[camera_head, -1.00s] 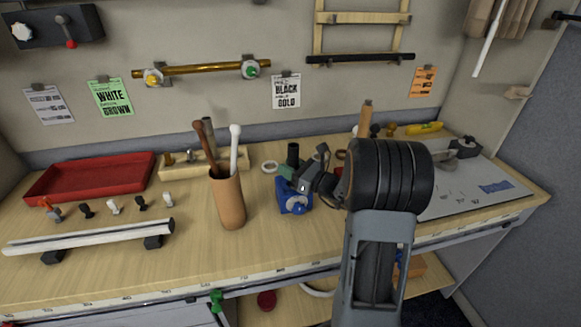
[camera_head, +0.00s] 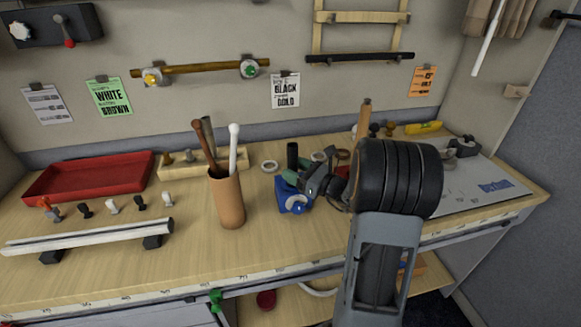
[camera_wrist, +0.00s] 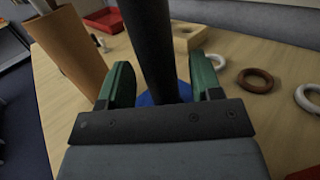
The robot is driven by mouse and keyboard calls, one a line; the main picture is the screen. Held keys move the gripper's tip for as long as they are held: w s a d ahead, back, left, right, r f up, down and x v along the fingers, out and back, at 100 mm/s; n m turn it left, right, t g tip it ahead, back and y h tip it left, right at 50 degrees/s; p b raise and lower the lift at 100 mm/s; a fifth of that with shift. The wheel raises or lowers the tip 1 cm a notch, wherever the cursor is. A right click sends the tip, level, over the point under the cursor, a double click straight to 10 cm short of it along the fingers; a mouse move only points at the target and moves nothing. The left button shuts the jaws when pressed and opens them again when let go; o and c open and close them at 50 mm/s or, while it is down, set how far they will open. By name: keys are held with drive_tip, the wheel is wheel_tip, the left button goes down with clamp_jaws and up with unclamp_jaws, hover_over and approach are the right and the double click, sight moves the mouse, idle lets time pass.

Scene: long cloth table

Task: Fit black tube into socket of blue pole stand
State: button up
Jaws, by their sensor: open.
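The black tube (camera_head: 292,154) stands roughly upright at the blue pole stand (camera_head: 284,196) on the table. In the wrist view the tube (camera_wrist: 150,45) rises between my two green fingers, and the blue of the stand (camera_wrist: 146,99) shows around its lower part. My gripper (camera_head: 290,172) is open, with one finger on each side of the tube. In the wrist view the gripper (camera_wrist: 162,85) shows gaps between the fingers and the tube. The tube's bottom end is hidden by the gripper's body, so I cannot tell how deep it sits.
A tan cup (camera_head: 229,200) with brown and white rods stands close left of the stand. Several rings, including a white one (camera_head: 270,166), lie behind. A wooden block (camera_head: 180,170) and red tray (camera_head: 90,176) are further left. The front middle tabletop is clear.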

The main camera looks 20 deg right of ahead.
drive_tip(key=v, duration=0.9)
drive_tip(key=s+a+n+g, duration=0.2)
drive_tip(key=a+n+g, duration=0.2)
drive_tip(key=a, duration=0.1)
drive_tip(key=s+a+f+n+g, duration=0.1)
drive_tip(key=s+a+n+g, duration=0.1)
drive_tip(key=a+n+g, duration=0.1)
drive_tip(key=s+a+f+n+g, duration=0.1)
drive_tip(key=a+n+g, duration=0.3)
drive_tip(key=a, duration=0.3)
drive_tip(key=shift+s+a+f+n+g+y, duration=0.2)
drive_tip(key=shift+s+a+n+g+y, duration=0.15)
drive_tip(key=shift+n, duration=0.35)
drive_tip(key=s+n+g+h, duration=0.1)
drive_tip(key=s+n+h, duration=0.5)
drive_tip(key=n+h, duration=0.5)
drive_tip(key=n, duration=0.5)
drive_tip(key=shift+s+n, duration=0.35)
drive_tip(key=shift+n, duration=0.05)
drive_tip(key=shift+h, duration=0.25)
